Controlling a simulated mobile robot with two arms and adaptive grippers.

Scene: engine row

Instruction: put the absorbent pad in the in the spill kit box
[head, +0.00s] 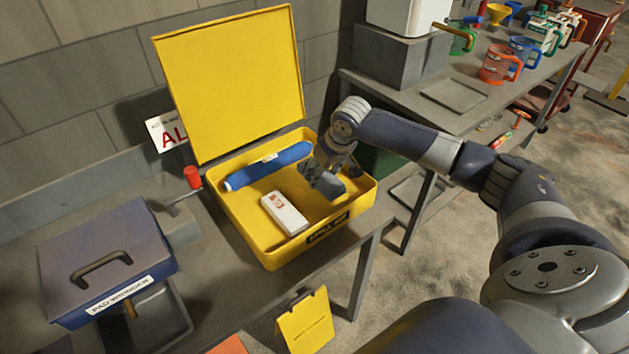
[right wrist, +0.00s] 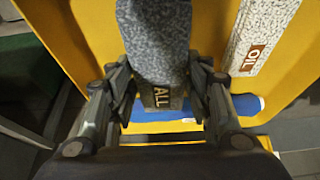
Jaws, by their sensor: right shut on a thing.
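The yellow spill kit box (head: 264,254) stands on the bench with its lid (head: 232,85) open upright. It holds a blue roll (head: 268,165) along the back and a white pad (head: 284,213) labelled OIL in the right wrist view (right wrist: 262,38). My right gripper (head: 326,176) is over the right part of the box. It is shut on a grey speckled absorbent pad (right wrist: 157,45) labelled ALL, which shows between the fingers in the right wrist view. I cannot tell whether this pad touches the box floor. My left gripper is out of view.
A blue pad wringer (head: 105,255) with a handle stands left of the box, near a red knob (head: 193,177). A yellow folded sign (head: 305,322) is in front. A second bench (head: 455,95) with several coloured jugs is at the back right.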

